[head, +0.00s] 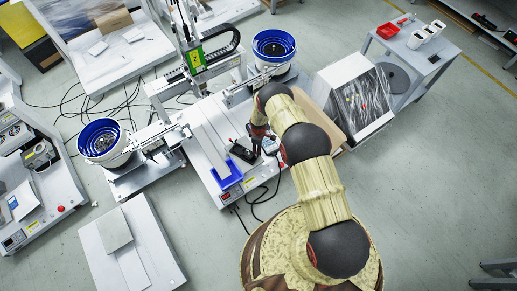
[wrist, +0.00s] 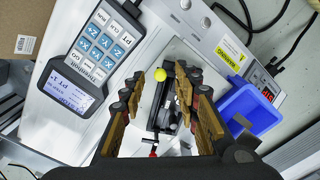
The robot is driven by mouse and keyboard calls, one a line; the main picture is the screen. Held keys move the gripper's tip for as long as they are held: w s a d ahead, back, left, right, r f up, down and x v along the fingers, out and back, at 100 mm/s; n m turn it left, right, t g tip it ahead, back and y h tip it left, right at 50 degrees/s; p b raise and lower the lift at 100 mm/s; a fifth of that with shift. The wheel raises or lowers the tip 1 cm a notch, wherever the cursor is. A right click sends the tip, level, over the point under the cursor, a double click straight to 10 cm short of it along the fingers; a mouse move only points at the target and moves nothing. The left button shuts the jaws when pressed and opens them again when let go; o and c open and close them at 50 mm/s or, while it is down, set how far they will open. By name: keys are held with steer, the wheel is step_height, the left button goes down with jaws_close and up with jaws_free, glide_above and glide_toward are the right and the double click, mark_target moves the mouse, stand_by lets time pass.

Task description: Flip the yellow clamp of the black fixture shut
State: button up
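The black fixture (wrist: 171,112) lies on the white machine base between my fingers in the wrist view. Whether the clamp lever is up or down is unclear. In the head view the fixture (head: 241,152) is a small dark shape. My gripper (wrist: 160,78) is open, one finger on each side of the knob, with visible gaps. In the head view my gripper (head: 260,139) is just right of the fixture. The fingers partly hide the fixture's right side.
A grey keypad pendant (wrist: 95,48) lies left of the fixture, close to my left finger. A blue tray (wrist: 250,106) is on the right; it also shows in the head view (head: 228,184). The screwdriver gantry (head: 196,60) and blue-rimmed feeder bowls (head: 100,138) stand behind and left.

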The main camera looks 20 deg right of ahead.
step_height(320, 180, up, 11)
stand_by(0.4)
stand_by(0.4)
